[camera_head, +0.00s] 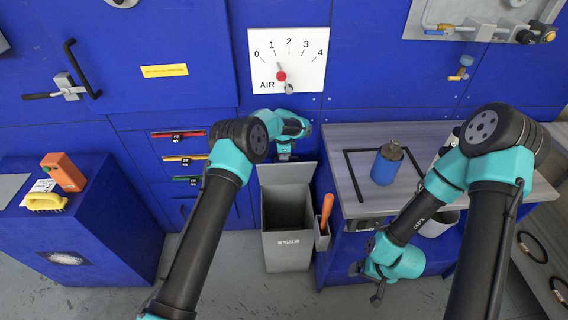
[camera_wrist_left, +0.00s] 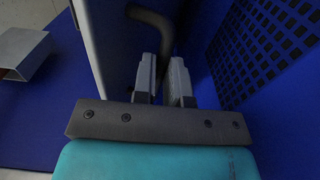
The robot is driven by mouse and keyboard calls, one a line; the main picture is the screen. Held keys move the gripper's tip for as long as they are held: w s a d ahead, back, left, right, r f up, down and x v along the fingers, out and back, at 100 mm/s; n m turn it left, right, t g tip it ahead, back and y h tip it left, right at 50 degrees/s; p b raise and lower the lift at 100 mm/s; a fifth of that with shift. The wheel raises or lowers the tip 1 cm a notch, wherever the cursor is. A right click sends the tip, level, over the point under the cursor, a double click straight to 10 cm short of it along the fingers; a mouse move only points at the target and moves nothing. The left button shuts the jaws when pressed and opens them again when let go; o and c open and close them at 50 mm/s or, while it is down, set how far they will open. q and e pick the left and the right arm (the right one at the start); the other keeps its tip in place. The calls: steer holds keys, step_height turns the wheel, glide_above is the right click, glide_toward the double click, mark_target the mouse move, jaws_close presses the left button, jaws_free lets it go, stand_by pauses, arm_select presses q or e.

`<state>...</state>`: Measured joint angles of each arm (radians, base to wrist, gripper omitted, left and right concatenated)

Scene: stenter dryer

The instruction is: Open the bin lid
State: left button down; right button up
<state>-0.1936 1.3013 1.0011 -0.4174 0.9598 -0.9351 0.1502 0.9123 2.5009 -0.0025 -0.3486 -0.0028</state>
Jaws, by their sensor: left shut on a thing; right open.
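The grey bin (camera_head: 288,250) with the LINT label stands on the floor against the blue machine. Its lid (camera_head: 287,172) is raised steeply at the back, and the dark inside of the bin shows. My left gripper (camera_head: 285,155) is at the top of the lid. In the left wrist view, my left gripper (camera_wrist_left: 164,80) is shut on a dark curved handle (camera_wrist_left: 152,18) beside a dark panel with a pale edge. My right gripper (camera_head: 375,290) hangs open and empty in front of the workbench, away from the bin.
An orange-handled tool (camera_head: 326,210) sits in a holder on the bin's right side. The workbench (camera_head: 350,140) with a blue can (camera_head: 386,164) stands to the right. A blue cabinet (camera_head: 90,235) stands at left; clear floor lies between it and the bin.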

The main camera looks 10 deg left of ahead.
arm_select(q)
steer(key=shift+w+a+f, duration=0.1)
steer(key=shift+w+f, duration=0.05)
steer(key=shift+w, duration=0.25)
steer(key=shift+w+a+f, duration=0.1)
steer(key=shift+w, duration=0.3)
steer(key=c, duration=1.5)
jaws_free()
steer(key=o, duration=0.3)
steer(key=shift+w+r, duration=0.1)
steer(key=shift+r, duration=0.05)
steer(key=shift+o, duration=0.2)
steer(key=shift+r, duration=0.1)
